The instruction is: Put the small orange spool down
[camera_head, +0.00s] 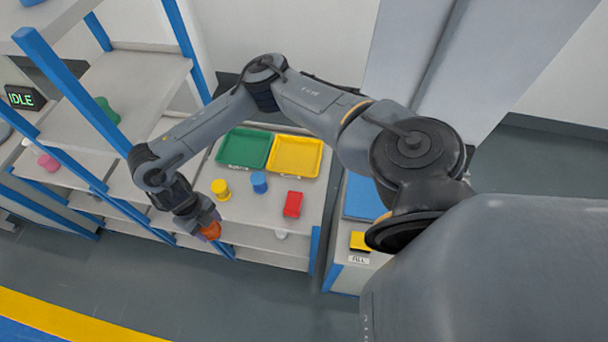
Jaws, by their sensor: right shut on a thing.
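The small orange spool (212,231) shows at the tip of my right gripper (206,222), which is shut on it. The gripper and spool are at the front left edge of the table (255,213). Part of the spool is hidden by the fingers, and I cannot tell whether it touches the table. My left gripper is not in view.
A yellow spool (220,189), a blue spool (259,182) and a red block (293,204) stand on the table. Green (243,150) and yellow (295,157) trays lie behind them. A shelf rack (140,85) with blue posts stands at the left.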

